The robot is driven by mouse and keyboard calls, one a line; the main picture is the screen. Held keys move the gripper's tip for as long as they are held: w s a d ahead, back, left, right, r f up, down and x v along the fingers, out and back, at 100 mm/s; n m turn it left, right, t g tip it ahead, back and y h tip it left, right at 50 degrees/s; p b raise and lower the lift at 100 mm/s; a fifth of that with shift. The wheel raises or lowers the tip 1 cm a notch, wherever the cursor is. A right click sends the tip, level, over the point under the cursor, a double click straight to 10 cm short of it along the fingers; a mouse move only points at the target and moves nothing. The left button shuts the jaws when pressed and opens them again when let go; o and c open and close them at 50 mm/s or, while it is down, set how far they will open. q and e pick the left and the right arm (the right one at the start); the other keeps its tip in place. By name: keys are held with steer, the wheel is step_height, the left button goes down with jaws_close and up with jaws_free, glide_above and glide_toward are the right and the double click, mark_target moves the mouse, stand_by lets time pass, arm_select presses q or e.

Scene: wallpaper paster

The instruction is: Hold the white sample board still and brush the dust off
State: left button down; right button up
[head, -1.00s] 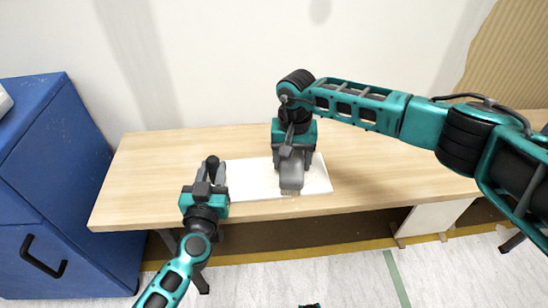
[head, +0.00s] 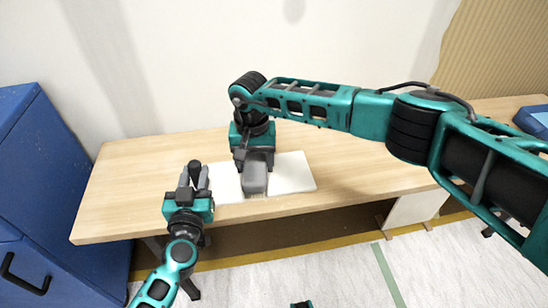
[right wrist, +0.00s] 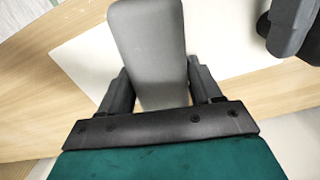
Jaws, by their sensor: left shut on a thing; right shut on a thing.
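The white sample board (head: 291,174) lies flat on the wooden table near its front edge. It also shows in the right wrist view (right wrist: 86,58). My left gripper (head: 195,175) is at the board's left edge, shut; the exact contact is hidden by its fingers. My right gripper (head: 254,158) points down over the board, shut on a grey brush (head: 255,180). The brush fills the space between the fingers in the right wrist view (right wrist: 150,50).
The wooden table (head: 125,185) has free room to the right of the board. A blue cabinet (head: 60,190) stands at the left. A blue object (head: 535,120) lies at the table's far right. A pale panel (head: 415,208) stands under the table. A plain wall is behind.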

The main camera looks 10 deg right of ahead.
arm_select(q)
steer(key=shift+s+f, duration=0.1)
steer(key=shift+f, duration=0.2)
arm_select(e)
steer(key=shift+a+r, duration=0.25)
steer(key=shift+a, duration=0.25)
steer(key=shift+a+r, duration=0.25)
steer(key=shift+a, duration=0.25)
step_height(320, 180, up, 7)
steer(key=shift+r, duration=0.15)
steer(key=o, duration=0.6)
steer(key=shift+d, duration=0.1)
steer(key=c, duration=0.5)
arm_select(q)
steer(key=c, duration=1.1)
jaws_free()
steer(key=o, duration=0.4)
steer(key=shift+r, duration=0.2)
